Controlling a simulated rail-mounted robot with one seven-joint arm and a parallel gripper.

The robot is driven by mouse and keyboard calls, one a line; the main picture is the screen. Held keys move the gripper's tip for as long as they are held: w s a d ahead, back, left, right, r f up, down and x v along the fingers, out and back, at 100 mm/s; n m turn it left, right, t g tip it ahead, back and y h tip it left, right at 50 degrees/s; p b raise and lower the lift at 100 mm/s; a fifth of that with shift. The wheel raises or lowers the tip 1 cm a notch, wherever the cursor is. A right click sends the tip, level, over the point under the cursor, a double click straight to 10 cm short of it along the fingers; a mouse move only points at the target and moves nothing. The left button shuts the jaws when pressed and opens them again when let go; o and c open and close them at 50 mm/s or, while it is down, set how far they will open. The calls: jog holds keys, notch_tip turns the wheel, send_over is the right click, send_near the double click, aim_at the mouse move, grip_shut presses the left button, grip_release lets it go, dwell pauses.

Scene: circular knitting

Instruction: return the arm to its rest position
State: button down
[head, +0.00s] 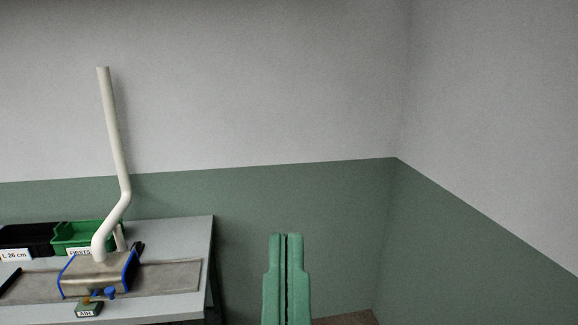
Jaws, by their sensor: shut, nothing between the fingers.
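My gripper (286,238) shows at the bottom of the head view, right of the table. Its two green fingers point up in the picture and lie close together, shut with nothing between them. It is apart from the table and touches nothing that I can see. The rest of my arm is out of view below the frame.
A grey table (185,232) at the lower left bears a metal device with blue edges (100,270), a tall bent pale pipe (115,160), a green bin (72,236) and a black bin (28,238). Walls meet in a corner at right. Space around the gripper looks clear.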

notch_tip(320, 180, up, 24)
jog(key=p, duration=2)
jog(key=shift+a, duration=0.15)
